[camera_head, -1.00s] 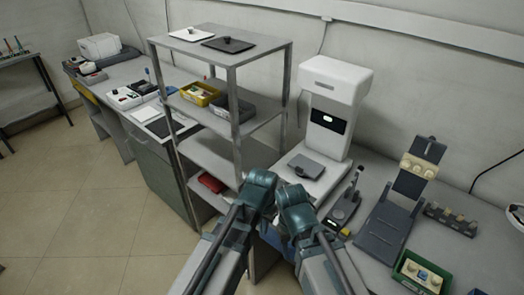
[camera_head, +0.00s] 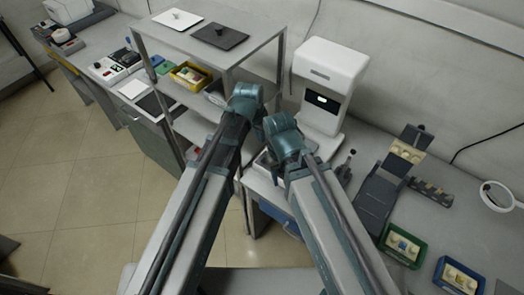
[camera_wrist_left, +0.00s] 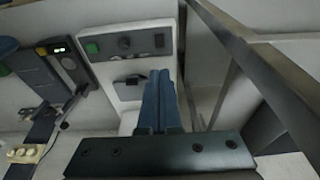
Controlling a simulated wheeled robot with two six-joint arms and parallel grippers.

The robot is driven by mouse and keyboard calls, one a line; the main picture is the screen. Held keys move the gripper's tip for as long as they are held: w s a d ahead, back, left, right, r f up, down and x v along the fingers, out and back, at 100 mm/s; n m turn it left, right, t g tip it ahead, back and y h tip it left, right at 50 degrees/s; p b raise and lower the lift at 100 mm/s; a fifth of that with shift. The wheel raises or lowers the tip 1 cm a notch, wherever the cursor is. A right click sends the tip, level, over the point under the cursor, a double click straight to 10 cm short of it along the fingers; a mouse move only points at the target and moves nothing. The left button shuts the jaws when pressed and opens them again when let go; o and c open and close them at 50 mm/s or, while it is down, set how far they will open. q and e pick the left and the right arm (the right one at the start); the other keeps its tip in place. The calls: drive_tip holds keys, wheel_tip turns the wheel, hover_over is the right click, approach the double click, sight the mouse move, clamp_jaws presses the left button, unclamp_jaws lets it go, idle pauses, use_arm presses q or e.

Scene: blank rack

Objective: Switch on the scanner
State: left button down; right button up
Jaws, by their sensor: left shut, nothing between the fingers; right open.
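The scanner (camera_head: 330,72) is a white upright machine with a small dark window with a pale lit patch, standing on the bench behind my arms. In the left wrist view its base (camera_wrist_left: 113,73) carries a grey panel with a green square button (camera_wrist_left: 91,48), a round knob (camera_wrist_left: 124,42) and a dark switch (camera_wrist_left: 159,41). A grey plate (camera_wrist_left: 130,85) lies on the base. My left gripper (camera_wrist_left: 160,73) is shut and empty, its fingertips just below the panel in that view, near the switch; contact cannot be told. In the head view my arm links hide both grippers' fingers.
A metal shelf rack (camera_head: 222,62) stands left of the scanner, its posts close to my left gripper. A dark stand (camera_head: 378,190), a green tray (camera_head: 402,248) and a blue tray (camera_head: 459,276) are on the bench at right. Floor at left is clear.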

sight(264, 160)
use_arm(q)
drive_tip(key=shift+f, duration=0.1)
drive_tip(key=b+x, duration=0.8)
drive_tip(key=s+b+x, duration=0.1)
drive_tip(key=b+x, duration=0.3)
drive_tip(key=shift+a+f+b, duration=0.3)
drive_tip(key=shift+f+b, duration=0.05)
drive_tip(key=shift+f, duration=0.05)
drive_tip(key=shift+a+f+b, duration=0.1)
drive_tip(key=shift+f+b, duration=0.5)
drive_tip(key=shift+r, duration=0.1)
